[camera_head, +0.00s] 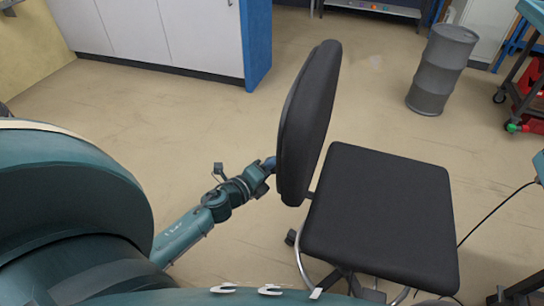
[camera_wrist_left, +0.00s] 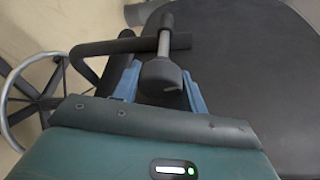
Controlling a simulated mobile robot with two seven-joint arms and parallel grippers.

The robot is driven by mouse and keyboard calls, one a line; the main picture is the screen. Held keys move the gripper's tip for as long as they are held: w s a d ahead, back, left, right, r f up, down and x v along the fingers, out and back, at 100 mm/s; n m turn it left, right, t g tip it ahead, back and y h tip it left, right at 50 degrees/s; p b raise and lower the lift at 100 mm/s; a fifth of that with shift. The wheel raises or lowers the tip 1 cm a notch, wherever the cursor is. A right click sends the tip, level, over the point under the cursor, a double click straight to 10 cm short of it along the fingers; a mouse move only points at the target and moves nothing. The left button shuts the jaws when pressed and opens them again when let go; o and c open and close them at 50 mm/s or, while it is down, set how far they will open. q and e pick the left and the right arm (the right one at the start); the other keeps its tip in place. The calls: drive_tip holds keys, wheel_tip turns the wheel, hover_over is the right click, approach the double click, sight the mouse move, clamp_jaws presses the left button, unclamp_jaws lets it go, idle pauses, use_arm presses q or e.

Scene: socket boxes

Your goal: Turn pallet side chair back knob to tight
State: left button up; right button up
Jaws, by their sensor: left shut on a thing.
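A black office chair stands in front of me, with its upright back (camera_head: 308,120) on the left and its flat seat (camera_head: 385,215) on the right. My left gripper (camera_head: 268,166) reaches in from the left to the rear side of the chair back. In the left wrist view, its blue fingers are shut on a dark knob (camera_wrist_left: 162,74) with a grey shaft, behind the chair back (camera_wrist_left: 245,60). The knob is hidden in the head view. My right gripper is not in view.
A grey metal drum (camera_head: 442,70) stands at the back right, near a cart with red bins (camera_head: 530,85). White cabinets (camera_head: 160,30) with a blue side line the back left. The floor between is clear. The chair's wheeled base (camera_wrist_left: 35,95) shows at left in the wrist view.

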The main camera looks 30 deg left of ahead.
use_arm(q)
drive_tip(key=shift+r+m+g+y+p, duration=0.3)
drive_tip(key=shift+m+y+p, duration=0.1)
drive_tip(key=shift+m+p, duration=0.75)
drive_tip(key=shift+f+m+g+p, duration=0.15)
drive_tip(key=shift+m+g+p, duration=0.2)
drive_tip(key=shift+p, duration=0.5)
drive_tip(key=shift+y, duration=0.3)
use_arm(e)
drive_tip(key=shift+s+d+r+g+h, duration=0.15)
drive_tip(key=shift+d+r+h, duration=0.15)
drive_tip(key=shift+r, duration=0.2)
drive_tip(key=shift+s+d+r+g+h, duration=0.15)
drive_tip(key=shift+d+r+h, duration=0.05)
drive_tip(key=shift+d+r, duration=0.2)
use_arm(q)
drive_tip(key=shift+f+m+p, duration=0.1)
drive_tip(key=shift+m+p, duration=0.2)
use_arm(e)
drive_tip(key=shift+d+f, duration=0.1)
use_arm(q)
drive_tip(key=o, duration=1)
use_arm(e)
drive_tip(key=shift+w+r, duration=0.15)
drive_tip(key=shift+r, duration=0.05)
